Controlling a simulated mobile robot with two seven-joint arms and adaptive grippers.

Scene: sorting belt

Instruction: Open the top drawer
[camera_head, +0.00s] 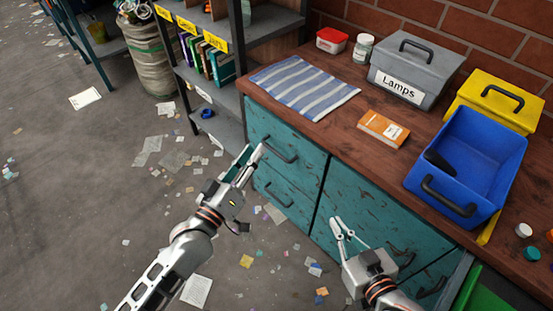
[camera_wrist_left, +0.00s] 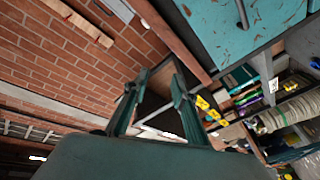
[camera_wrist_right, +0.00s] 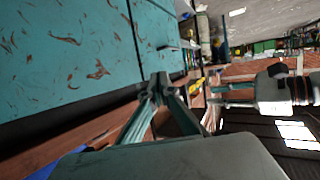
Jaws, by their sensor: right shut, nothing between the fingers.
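The teal cabinet has a top left drawer (camera_head: 290,135) with a dark bar handle (camera_head: 280,153). The drawer looks closed, its front flush with the cabinet. My left gripper (camera_head: 256,150) is just left of that handle, fingers apart and empty. In the left wrist view the open fingers (camera_wrist_left: 155,85) show, with a dark handle (camera_wrist_left: 242,14) on teal wood at the top. My right gripper (camera_head: 340,226) is in front of the right-hand drawers, away from the left drawer's handle. Its fingertips (camera_wrist_right: 158,82) meet in the right wrist view, with nothing between them.
A lower left drawer (camera_head: 270,190) and right-hand drawers (camera_head: 360,205) also look closed. The wooden top (camera_head: 330,120) carries a striped cloth (camera_head: 303,84), a grey Lamps box (camera_head: 410,70) and a blue bin (camera_head: 470,155). A shelf (camera_head: 225,125) adjoins the cabinet's left side. Litter covers the floor.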

